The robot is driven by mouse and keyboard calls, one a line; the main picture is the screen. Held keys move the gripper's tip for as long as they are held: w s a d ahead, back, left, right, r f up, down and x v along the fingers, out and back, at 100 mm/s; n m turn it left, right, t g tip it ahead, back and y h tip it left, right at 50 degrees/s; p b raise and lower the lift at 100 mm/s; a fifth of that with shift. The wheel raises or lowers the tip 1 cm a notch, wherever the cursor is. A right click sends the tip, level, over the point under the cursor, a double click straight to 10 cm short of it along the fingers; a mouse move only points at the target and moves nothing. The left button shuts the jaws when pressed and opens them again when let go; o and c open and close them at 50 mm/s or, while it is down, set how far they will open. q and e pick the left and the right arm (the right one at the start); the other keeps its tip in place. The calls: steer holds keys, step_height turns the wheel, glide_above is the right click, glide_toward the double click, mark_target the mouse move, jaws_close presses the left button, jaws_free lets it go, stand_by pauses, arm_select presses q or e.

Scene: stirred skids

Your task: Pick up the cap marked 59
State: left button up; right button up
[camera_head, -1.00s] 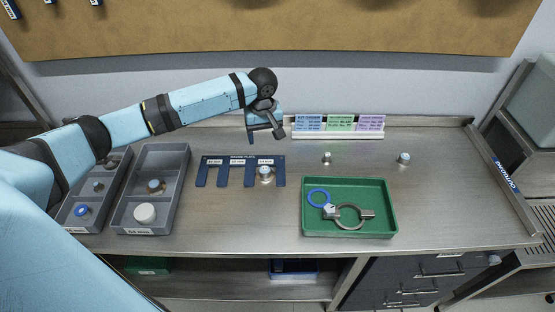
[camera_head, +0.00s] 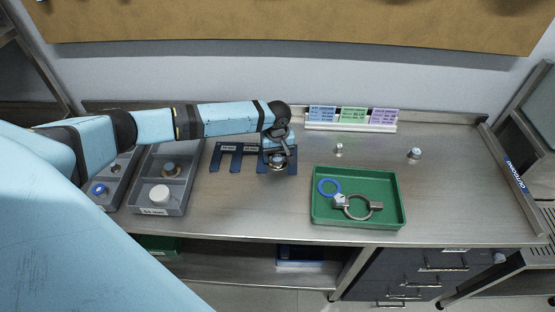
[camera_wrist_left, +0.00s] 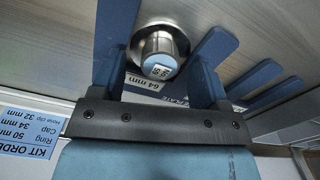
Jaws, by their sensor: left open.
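A metal cap with a pale blue top sits at the right end of the dark blue slotted plate (camera_head: 216,158). In the left wrist view this cap (camera_wrist_left: 158,58) has small dark digits on its top, too small to read surely as 59. My left gripper (camera_head: 279,152) is over the cap in the head view and partly hides it. In the left wrist view the gripper (camera_wrist_left: 159,80) is open, with one finger on each side of the cap. I cannot tell whether the fingers touch it. My right gripper is not in view.
Grey divided bins (camera_head: 181,208) with round parts stand at the left. A green tray (camera_head: 358,224) holds a blue ring and a metal clamp. Two small parts (camera_head: 339,149) (camera_head: 414,153) stand apart on the bench. Order cards (camera_head: 352,115) stand at the back.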

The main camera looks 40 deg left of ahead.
arm_select(q)
steer(key=shift+f, duration=0.45)
steer(key=shift+c, duration=0.5)
steer(key=c, duration=1)
steer(key=shift+o, duration=0.2)
steer(key=shift+r, duration=0.1)
